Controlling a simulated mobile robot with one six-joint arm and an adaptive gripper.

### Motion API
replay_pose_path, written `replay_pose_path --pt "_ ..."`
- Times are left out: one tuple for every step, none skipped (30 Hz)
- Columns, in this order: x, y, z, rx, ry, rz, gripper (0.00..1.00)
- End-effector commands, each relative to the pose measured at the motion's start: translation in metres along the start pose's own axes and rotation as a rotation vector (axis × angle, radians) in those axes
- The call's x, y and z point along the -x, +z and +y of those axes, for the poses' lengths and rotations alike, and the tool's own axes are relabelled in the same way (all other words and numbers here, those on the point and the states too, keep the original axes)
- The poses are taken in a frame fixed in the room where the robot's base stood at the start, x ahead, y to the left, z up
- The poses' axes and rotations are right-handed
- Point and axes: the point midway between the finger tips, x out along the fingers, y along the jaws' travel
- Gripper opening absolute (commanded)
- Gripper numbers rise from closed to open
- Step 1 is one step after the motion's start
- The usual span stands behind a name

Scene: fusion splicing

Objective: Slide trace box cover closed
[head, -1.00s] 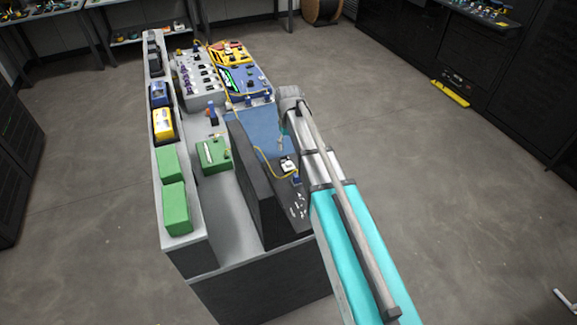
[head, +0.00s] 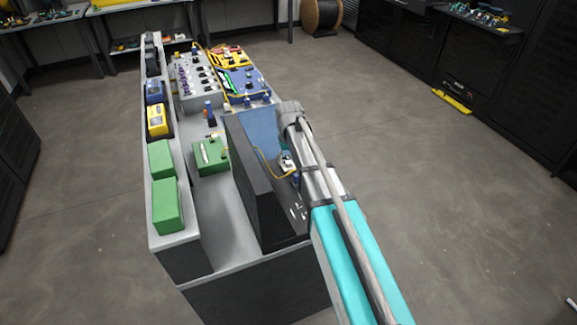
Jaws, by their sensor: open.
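I cannot tell for sure which thing is the trace box or where its cover sits. A green box (head: 211,157) with a pale strip on its top lies on the bench, left of the black upright panel (head: 253,190). A small white device (head: 286,161) with a yellow cable sits on the dark surface right of that panel. My gripper (head: 284,149) points down just above the white device, mostly hidden by my own wrist. It is open, and I see nothing held in it; whether it touches the device is unclear.
Green blocks (head: 167,205), a yellow unit (head: 158,120) and a blue unit (head: 154,92) stand on the left ledge. A blue panel (head: 242,86) and a grey knob box (head: 193,82) are at the back. The blue mat (head: 262,127) is mostly bare.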

Motion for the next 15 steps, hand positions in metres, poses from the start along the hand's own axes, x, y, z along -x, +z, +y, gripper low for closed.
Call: replay_pose_path --pt "-0.0065 0.0 0.0 0.0 0.0 0.0 0.66" --pt "-0.0079 0.0 0.0 0.0 0.0 0.0 0.66" --pt "-0.0096 0.0 0.0 0.0 0.0 0.0 0.66" --pt "-0.0107 0.0 0.0 0.0 0.0 0.0 0.66" --pt "-0.0116 0.0 0.0 0.0 0.0 0.0 0.66" --pt "-0.0126 0.0 0.0 0.0 0.0 0.0 0.66" --pt "-0.0131 0.0 0.0 0.0 0.0 0.0 0.66" --pt "-0.0136 0.0 0.0 0.0 0.0 0.0 0.66" --pt "-0.014 0.0 0.0 0.0 0.0 0.0 0.66" --pt "-0.0142 0.0 0.0 0.0 0.0 0.0 0.66" --pt "-0.0143 0.0 0.0 0.0 0.0 0.0 0.66" --pt "-0.0143 0.0 0.0 0.0 0.0 0.0 0.66" --pt "-0.0143 0.0 0.0 0.0 0.0 0.0 0.66" --pt "-0.0142 0.0 0.0 0.0 0.0 0.0 0.66" --pt "-0.0141 0.0 0.0 0.0 0.0 0.0 0.66"
